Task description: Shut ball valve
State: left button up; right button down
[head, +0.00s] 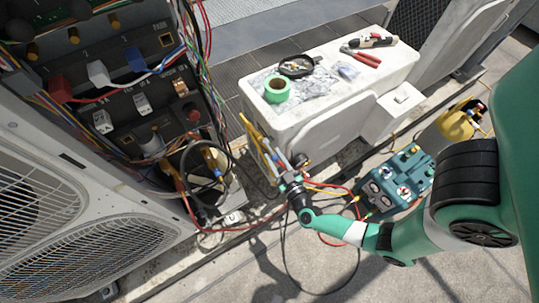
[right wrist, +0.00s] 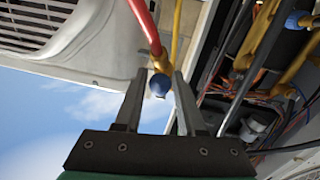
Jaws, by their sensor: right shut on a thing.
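In the right wrist view, a blue round valve part (right wrist: 160,85) sits between my fingertips, at the end of a brass fitting on a red hose (right wrist: 144,22). My right gripper (right wrist: 157,86) is shut on this blue part, one finger on each side. In the head view my right gripper (head: 283,168) is beside the white condenser's near end, among yellow and red hoses; the held part is too small to make out clearly. Another blue-handled brass fitting (head: 211,157) shows by the open electrical unit. My left gripper is not in view.
The open unit (head: 140,90) with loose wires is at left. The white condenser (head: 335,100) carries green tape (head: 277,89), red-handled pliers (head: 361,58) and other items. A teal gauge set (head: 397,182) and looping hoses lie on the ground to the right.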

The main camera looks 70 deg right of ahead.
jog(key=c, duration=0.5)
grip_release()
jog(key=shift+s+a, duration=0.1)
jog(key=shift+a, duration=0.15)
jog(key=p+v, duration=0.3)
jog(key=v, duration=0.8)
jog(key=shift+s, duration=0.1)
